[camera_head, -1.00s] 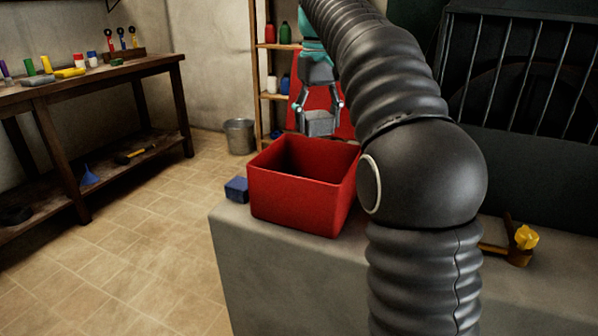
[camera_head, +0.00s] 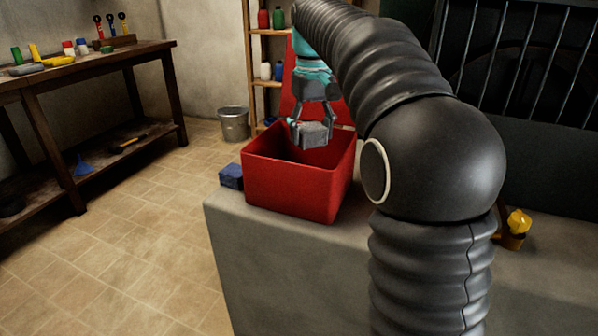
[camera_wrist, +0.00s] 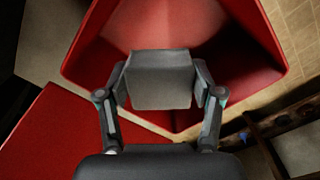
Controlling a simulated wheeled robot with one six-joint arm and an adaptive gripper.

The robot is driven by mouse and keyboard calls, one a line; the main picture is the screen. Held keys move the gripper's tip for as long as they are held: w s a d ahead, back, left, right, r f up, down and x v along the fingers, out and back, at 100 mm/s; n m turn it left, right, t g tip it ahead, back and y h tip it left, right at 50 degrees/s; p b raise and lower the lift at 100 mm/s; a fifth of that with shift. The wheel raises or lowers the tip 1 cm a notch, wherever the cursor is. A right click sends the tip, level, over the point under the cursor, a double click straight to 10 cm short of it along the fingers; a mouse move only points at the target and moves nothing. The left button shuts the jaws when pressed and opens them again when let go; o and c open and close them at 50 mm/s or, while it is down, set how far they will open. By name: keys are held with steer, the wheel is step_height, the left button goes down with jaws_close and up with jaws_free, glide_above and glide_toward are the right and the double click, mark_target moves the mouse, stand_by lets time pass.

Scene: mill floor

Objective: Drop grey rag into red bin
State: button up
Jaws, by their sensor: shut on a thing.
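The grey rag (camera_head: 314,133) is a folded, block-shaped piece held between the fingers of my gripper (camera_head: 311,124). In the wrist view the rag (camera_wrist: 160,80) sits squarely between both fingertips, with the red bin (camera_wrist: 262,62) beyond and below it. In the head view the red bin (camera_head: 292,190) stands open at the left end of a grey ledge. My gripper is shut on the rag and hangs over the bin's opening, toward its back side. The rag's lower part overlaps the bin's dark inside in the picture. The bin's floor is hidden in the head view.
A blue block (camera_head: 231,176) lies on the ledge (camera_head: 240,225) left of the bin. A yellow-topped item (camera_head: 517,226) stands at the right, partly behind my arm. A workbench (camera_head: 90,60) and a metal bucket (camera_head: 233,123) are farther left.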

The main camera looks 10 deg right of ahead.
steer(key=o, duration=1.2)
steer(key=shift+r, duration=0.15)
step_height(320, 180, up, 7)
steer(key=shift+r, duration=0.15)
steer(key=shift+s, duration=0.15)
